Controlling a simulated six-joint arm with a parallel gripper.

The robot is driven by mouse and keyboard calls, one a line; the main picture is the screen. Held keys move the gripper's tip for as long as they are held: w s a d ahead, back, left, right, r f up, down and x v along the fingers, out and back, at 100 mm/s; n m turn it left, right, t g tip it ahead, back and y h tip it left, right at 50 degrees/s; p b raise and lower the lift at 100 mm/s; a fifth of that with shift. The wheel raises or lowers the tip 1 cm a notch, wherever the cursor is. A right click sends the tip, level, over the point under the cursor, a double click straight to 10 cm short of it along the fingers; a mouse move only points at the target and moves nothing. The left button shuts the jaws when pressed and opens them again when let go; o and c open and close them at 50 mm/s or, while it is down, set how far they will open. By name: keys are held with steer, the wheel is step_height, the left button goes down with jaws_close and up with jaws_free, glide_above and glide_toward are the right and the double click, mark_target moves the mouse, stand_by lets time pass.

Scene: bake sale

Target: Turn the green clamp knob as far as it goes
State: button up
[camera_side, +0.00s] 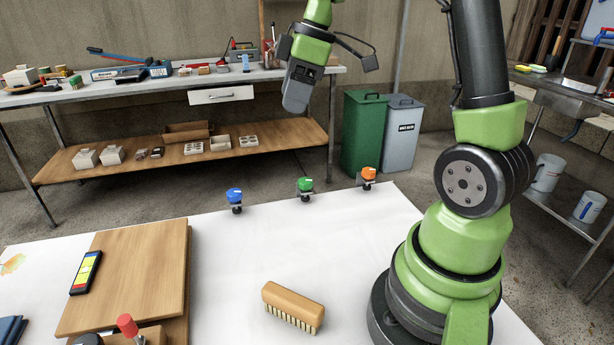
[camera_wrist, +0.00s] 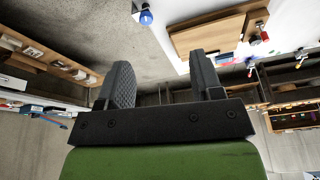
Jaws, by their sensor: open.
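The green clamp knob (camera_side: 305,184) stands at the far edge of the white table (camera_side: 240,240) in the side view. It sits between a blue knob (camera_side: 235,196) on its left and an orange knob (camera_side: 369,174) on its right. My gripper (camera_side: 294,106) hangs above the knobs in the side view, fingers pointing down, well apart from them. In the wrist view its two dark fingers (camera_wrist: 162,72) are spread with nothing between them. The blue knob also shows in the wrist view (camera_wrist: 146,17). I cannot make out the green knob there.
A wooden board (camera_side: 140,270) with a coloured handheld device (camera_side: 86,272) lies at the table's left. A brush (camera_side: 293,306) lies near the front middle. Green (camera_side: 363,130) and grey (camera_side: 400,135) bins stand behind the table. The table around the brush is mostly clear.

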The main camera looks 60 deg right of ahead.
steer(key=w+d+f+n+g, duration=0.1)
steer(key=d+f+n, duration=0.2)
steer(key=d+f, duration=0.3)
steer(key=n+y, duration=0.2)
steer(key=n, duration=0.1)
glide_toward(306, 180)
steer(key=x, duration=0.9)
steer(key=shift+a, duration=0.1)
steer(key=c, duration=0.9)
